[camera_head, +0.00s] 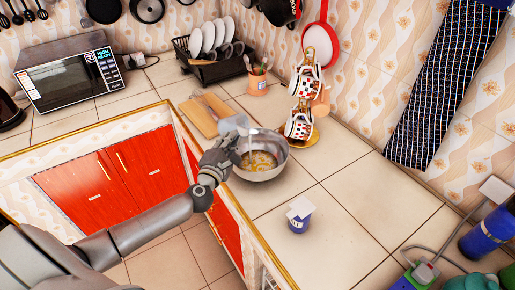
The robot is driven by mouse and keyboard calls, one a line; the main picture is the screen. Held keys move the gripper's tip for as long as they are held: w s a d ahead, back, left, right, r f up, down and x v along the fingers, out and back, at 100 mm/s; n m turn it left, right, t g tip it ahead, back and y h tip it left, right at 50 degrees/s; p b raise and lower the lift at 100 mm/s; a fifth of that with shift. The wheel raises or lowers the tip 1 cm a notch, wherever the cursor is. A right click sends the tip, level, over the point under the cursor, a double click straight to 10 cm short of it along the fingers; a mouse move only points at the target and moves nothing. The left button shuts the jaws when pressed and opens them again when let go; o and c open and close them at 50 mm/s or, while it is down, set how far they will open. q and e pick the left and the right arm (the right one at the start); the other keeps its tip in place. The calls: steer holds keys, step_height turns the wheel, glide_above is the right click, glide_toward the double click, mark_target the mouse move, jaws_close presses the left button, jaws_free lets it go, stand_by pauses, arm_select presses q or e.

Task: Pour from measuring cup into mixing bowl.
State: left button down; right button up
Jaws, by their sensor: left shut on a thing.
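The mixing bowl (283,164) is a shiny metal bowl on the tiled counter, with yellowish-brown stuff in its bottom. My left arm reaches in from the lower left, and its gripper (231,148) is at the bowl's left rim. The gripper is shut on a small pale, see-through thing, which looks like the measuring cup (235,124), at the bowl's upper left edge. The cup's tilt and contents are too small to tell, and the fingers hide part of it. My right gripper is not in view.
A cutting board (197,118) lies behind the bowl. A mug tree with patterned mugs (299,124) stands to its right. A small blue jar (298,223) with a white top stands in front. A dish rack (186,64) and microwave (75,82) are further back. Counter right of the bowl is clear.

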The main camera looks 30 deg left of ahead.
arm_select(q)
steer(key=shift+d+f+m+b, duration=0.15)
steer(key=shift+f+m+b, duration=0.25)
steer(key=shift+m, duration=0.3)
stand_by(0.3)
steer(key=shift+w+d+f+m+b, duration=0.1)
steer(key=shift+d+f+m+b, duration=0.15)
steer(key=shift+d+m, duration=0.25)
steer(key=shift+w+d+f+m+b, duration=0.1)
steer(key=shift+d+f+m+b, duration=0.15)
steer(key=shift+d+m, duration=0.2)
stand_by(0.3)
steer(key=shift+d+r+p, duration=0.1)
steer(key=shift+p, duration=0.3)
steer(key=shift+d+r+m+p, duration=0.1)
steer(key=shift+m+p, duration=0.35)
steer(key=shift+p, duration=0.1)
